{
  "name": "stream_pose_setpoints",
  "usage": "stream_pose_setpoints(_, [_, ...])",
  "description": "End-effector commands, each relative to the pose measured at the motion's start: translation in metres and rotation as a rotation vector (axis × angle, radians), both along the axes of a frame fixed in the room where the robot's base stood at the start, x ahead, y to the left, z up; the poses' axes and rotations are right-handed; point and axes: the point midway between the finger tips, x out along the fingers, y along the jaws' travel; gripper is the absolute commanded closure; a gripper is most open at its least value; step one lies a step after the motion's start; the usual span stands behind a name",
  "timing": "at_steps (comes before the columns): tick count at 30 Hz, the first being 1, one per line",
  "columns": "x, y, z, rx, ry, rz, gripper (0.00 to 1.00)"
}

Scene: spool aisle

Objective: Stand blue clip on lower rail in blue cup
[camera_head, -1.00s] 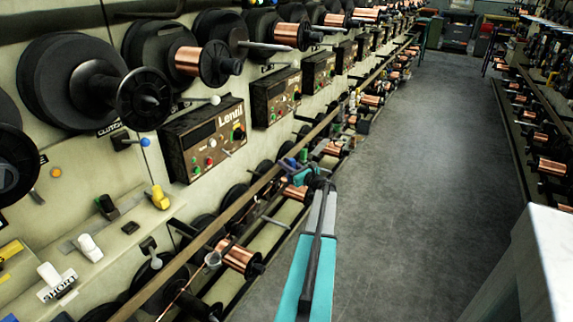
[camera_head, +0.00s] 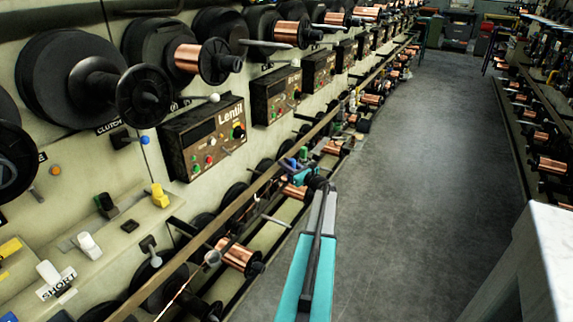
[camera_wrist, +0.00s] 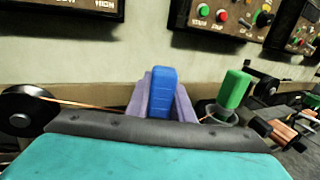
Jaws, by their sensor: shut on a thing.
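The blue clip (camera_wrist: 163,96) stands upright in the middle of the wrist view. My gripper (camera_wrist: 161,90) is shut on it, with one grey-purple finger on each side. The clip's lower end is hidden behind the dark wrist edge. In the head view my gripper (camera_head: 296,176) is small beside the lower rail, far end of my teal arm. I cannot make out a blue cup in either view. What lies directly under the clip is hidden.
A green clip (camera_wrist: 235,89) stands in a grey cup (camera_wrist: 220,115) close to the right of my gripper. A black spool (camera_wrist: 27,108) with copper wire is at the left. The wooden lower rail (camera_head: 232,203) runs along the machine. The aisle floor (camera_head: 410,170) is clear.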

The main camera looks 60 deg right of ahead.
Motion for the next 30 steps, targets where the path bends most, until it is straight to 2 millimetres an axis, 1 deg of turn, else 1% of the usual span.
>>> stream_pose_setpoints(12, [0.0000,-0.0001,-0.0013,0.000,0.000,0.000,1.00])
stream_pose_setpoints(13, [0.0000,-0.0001,-0.0013,0.000,0.000,0.000,0.74])
stream_pose_setpoints(16, [0.0000,-0.0001,-0.0013,0.000,0.000,0.000,0.57])
stream_pose_setpoints(26, [-0.0009,0.0002,-0.0016,0.000,0.000,0.000,0.57])
stream_pose_setpoints(30, [-0.0058,0.0023,-0.0016,0.000,0.000,-0.001,0.57])
